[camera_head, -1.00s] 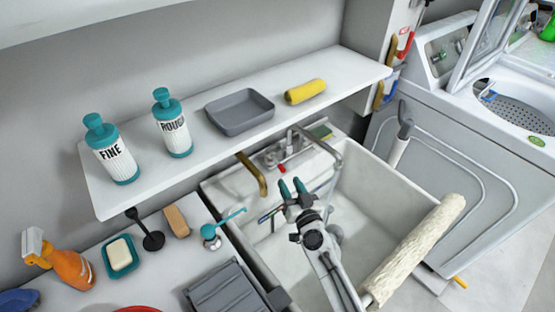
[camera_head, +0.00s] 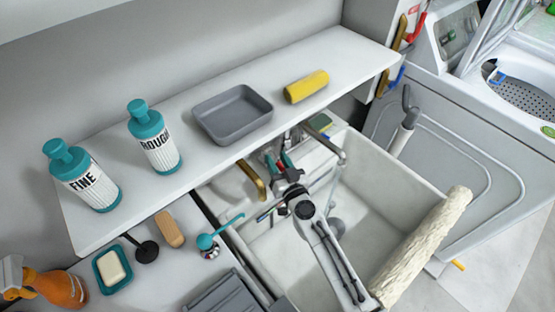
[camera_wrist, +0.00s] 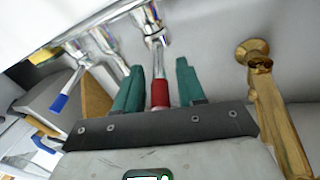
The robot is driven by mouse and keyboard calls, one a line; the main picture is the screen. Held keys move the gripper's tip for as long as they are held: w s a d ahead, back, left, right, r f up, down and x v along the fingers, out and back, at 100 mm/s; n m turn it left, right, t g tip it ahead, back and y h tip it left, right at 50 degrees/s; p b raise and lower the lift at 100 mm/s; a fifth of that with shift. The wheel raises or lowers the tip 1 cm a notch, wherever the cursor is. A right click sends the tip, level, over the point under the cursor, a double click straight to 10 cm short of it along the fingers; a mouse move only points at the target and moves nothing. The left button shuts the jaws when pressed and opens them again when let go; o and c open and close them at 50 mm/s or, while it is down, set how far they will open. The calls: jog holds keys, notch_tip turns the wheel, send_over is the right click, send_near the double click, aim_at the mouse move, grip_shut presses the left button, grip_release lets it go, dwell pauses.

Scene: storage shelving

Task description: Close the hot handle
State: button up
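The hot handle, a metal lever with a red end (camera_wrist: 160,95), shows in the wrist view between the two green fingers of my gripper (camera_wrist: 159,76). A gap shows on each side of it, and I cannot tell whether either finger touches it. My gripper (camera_head: 280,158) is open, at the back wall of the sink in the head view. There the handle is a small red patch between the fingers, mostly hidden. The cold handle with a blue end (camera_wrist: 60,103) hangs to the left in the wrist view.
The metal spout (camera_head: 338,155) juts over the white sink (camera_head: 385,185) to the right of my gripper. A brass pipe (camera_head: 252,180) is close on the left. The shelf (camera_head: 215,155) overhangs behind, holding bottles, a grey tray and a yellow roll. A fluffy roller (camera_head: 425,245) lies on the sink's right rim.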

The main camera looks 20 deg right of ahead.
grip_shut()
dwell(0.3)
jog(key=y+b, duration=0.1)
jog(key=d+n+y+b, duration=0.1)
jog(key=b, duration=0.1)
jog(key=shift+w+f, duration=0.1)
jog(key=shift+f, duration=0.15)
jog(key=y+b, duration=0.1)
jog(key=b, duration=0.1)
jog(key=n+y+b, duration=0.1)
jog(key=b, duration=0.1)
jog(key=shift+w+d+n+b, duration=0.1)
jog(key=shift+d+n+b, duration=0.2)
jog(key=shift+d+b, duration=0.1)
jog(key=shift+r+n+g+y+b, duration=0.15)
jog(key=shift+n+g+y+b, duration=0.15)
jog(key=shift+y+b, duration=0.3)
jog(key=shift+d+r+b, duration=0.1)
jog(key=shift+r+b, duration=0.05)
jog(key=shift+b, duration=0.15)
